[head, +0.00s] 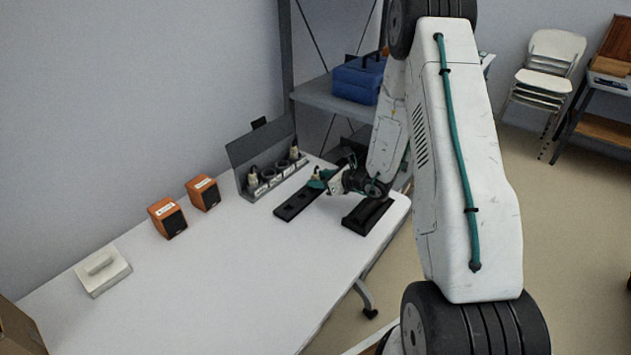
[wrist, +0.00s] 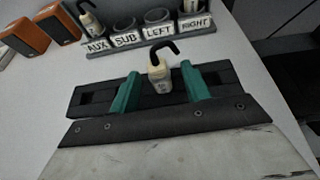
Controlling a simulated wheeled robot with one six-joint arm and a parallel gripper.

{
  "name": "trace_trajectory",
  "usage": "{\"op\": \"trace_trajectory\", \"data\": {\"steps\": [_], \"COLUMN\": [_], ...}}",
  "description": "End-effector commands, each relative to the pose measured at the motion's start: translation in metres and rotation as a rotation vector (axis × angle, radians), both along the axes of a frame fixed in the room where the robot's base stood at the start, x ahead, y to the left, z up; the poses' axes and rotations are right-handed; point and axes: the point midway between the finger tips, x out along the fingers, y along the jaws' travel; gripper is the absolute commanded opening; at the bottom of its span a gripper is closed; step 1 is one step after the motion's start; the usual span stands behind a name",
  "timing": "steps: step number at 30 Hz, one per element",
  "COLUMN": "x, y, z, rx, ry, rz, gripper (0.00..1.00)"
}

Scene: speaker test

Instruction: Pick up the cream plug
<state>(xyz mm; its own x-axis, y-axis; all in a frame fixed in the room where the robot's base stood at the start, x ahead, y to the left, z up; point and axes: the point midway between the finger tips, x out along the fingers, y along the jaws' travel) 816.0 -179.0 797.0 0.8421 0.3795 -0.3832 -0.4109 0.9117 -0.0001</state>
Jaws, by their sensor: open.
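The cream plug (wrist: 159,80) stands upright with a black hooked cable at its top. It is in the wrist view, between the teal fingers of my open gripper (wrist: 160,74), with a gap on each side. It stands at the black strip holder (wrist: 88,97); its lower end is hidden. In the head view the plug (head: 316,172) shows small beside my gripper (head: 321,181), which is low over the far end of the white table (head: 240,270). The strip holder (head: 291,208) lies below and left of my gripper there.
A socket rack (wrist: 150,45) labelled AUX, SUB, LEFT and RIGHT stands behind the plug; other cream plugs are at AUX (wrist: 90,22) and RIGHT (wrist: 190,5). Orange speakers (head: 168,218) stand left. A black block (head: 360,222) sits near the table's right edge.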

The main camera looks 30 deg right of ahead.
Motion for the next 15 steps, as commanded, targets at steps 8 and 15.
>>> {"op": "trace_trajectory", "data": {"steps": [8, 15], "x": [0.0068, 0.0064], "y": [0.0037, 0.0032], "z": [-0.0031, -0.0030], "rx": [0.000, 0.000], "ry": [0.000, 0.000], "rz": [0.001, 0.001], "gripper": [0.47, 0.00]}}
